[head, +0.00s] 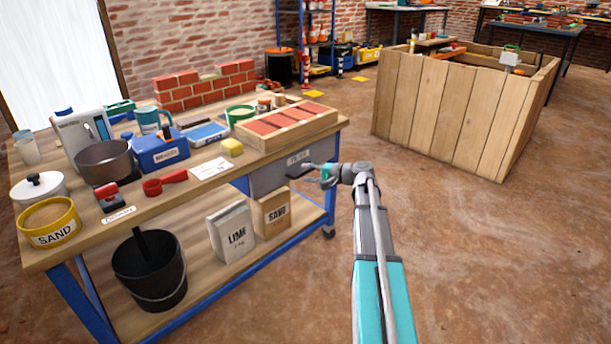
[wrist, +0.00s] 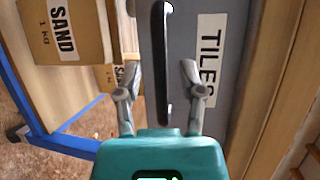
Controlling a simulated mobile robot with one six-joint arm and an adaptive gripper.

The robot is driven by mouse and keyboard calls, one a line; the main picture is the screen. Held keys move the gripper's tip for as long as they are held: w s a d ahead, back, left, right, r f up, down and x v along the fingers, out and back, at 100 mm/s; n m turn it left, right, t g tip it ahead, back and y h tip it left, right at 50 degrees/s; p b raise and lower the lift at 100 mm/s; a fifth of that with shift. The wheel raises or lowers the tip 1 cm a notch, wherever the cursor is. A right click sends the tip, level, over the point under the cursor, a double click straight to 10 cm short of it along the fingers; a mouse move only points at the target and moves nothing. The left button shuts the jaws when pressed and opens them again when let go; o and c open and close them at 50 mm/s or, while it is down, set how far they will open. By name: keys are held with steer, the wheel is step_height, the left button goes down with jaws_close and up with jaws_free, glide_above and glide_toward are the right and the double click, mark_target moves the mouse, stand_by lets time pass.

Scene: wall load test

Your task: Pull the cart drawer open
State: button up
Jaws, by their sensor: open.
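The cart drawer (head: 276,177) is a grey front under the right end of the wooden bench top, and it looks shut. In the wrist view the grey drawer front (wrist: 225,25) carries a white TILES label (wrist: 208,65) and a long dark bar handle (wrist: 166,60). My gripper (wrist: 160,82) is open, with one finger on each side of the handle's lower part in that view. I cannot tell whether either finger touches it. In the head view my gripper (head: 315,175) is in front of the drawer, and my wrist hides part of the handle area.
The cart top (head: 120,222) is crowded with tools, a brick tray (head: 290,125) and a yellow SAND tub (head: 50,225). A LIME bag (head: 231,232), SAND bag (head: 272,212) and black bucket (head: 148,270) stand on the lower shelf. The floor (head: 480,260) at right is clear.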

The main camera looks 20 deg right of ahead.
steer(key=shift+w+a, duration=0.3)
jaws_close()
steer(key=shift+a, duration=0.1)
steer(key=shift+s, duration=0.1)
